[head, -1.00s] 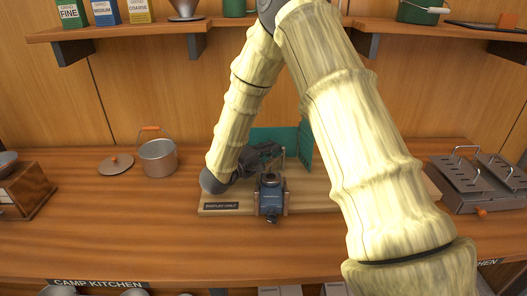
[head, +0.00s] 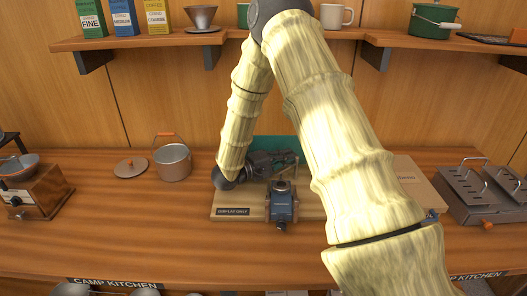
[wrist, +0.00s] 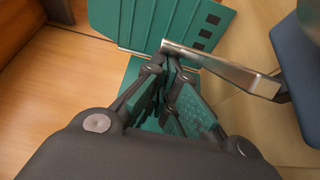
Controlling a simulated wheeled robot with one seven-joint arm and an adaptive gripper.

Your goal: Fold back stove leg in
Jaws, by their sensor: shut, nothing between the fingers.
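The small camp stove with a blue body (head: 282,207) stands on the wooden display board (head: 314,207), right of my gripper's wrist. In the wrist view, part of a dark blue body (wrist: 302,75) is at the right edge. A flat silver metal leg (wrist: 235,72) runs from it leftward to a rounded end. My gripper (wrist: 170,62) is shut and empty, its fingertips close to that rounded end; I cannot tell whether they touch. In the head view my gripper (head: 285,160) is just behind the stove, and the leg is hard to make out.
A green folding windscreen (head: 278,145) stands behind my gripper; its panels (wrist: 180,22) fill the top of the wrist view. A pot (head: 172,162) and its lid (head: 131,168) stand left, a wooden grinder (head: 36,192) further left. A grey metal stove (head: 487,190) is right. The front counter is clear.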

